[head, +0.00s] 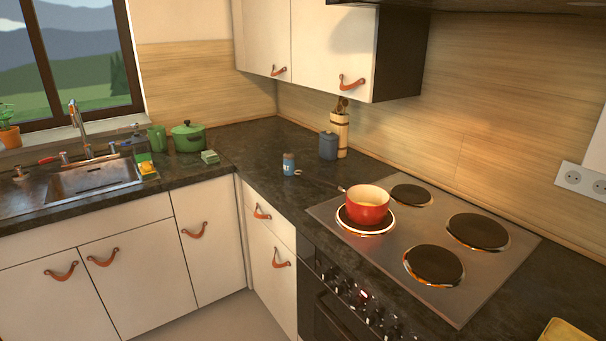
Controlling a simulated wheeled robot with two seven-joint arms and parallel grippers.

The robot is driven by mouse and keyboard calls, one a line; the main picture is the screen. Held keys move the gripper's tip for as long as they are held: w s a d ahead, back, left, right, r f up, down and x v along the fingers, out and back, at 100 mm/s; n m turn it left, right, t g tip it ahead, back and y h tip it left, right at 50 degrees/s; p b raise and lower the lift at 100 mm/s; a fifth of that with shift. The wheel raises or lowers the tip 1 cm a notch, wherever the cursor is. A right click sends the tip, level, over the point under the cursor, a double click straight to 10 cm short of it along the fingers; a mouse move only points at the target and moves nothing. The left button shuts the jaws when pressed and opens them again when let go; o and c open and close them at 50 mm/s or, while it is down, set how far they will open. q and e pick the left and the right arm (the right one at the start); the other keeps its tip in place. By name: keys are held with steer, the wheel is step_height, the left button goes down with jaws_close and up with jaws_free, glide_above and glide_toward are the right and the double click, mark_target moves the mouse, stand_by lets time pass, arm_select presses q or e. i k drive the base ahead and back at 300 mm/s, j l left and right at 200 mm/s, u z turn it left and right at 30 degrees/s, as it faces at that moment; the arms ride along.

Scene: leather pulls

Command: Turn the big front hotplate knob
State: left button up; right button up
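The hotplate knobs (340,284) sit in a row on the dark front panel of the stove (460,315), below the worktop edge. They are small and dark here; I cannot tell their turn positions or which one belongs to the big front hotplate. A small red light shows among them. The cooktop has several dark hotplates, with a large bare one (434,265) at the front right. A red pot (367,204) stands on the front left hotplate. Neither of my grippers is in view.
The oven door (335,318) is below the knobs. A jar (288,164), a grey canister (328,146) and a utensil holder (340,133) stand left of the cooktop. A yellow object (566,331) is cut off at bottom right. The floor (220,317) left of the oven is clear.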

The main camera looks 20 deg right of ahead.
mark_target(356, 303)
steer(key=z, duration=1.3)
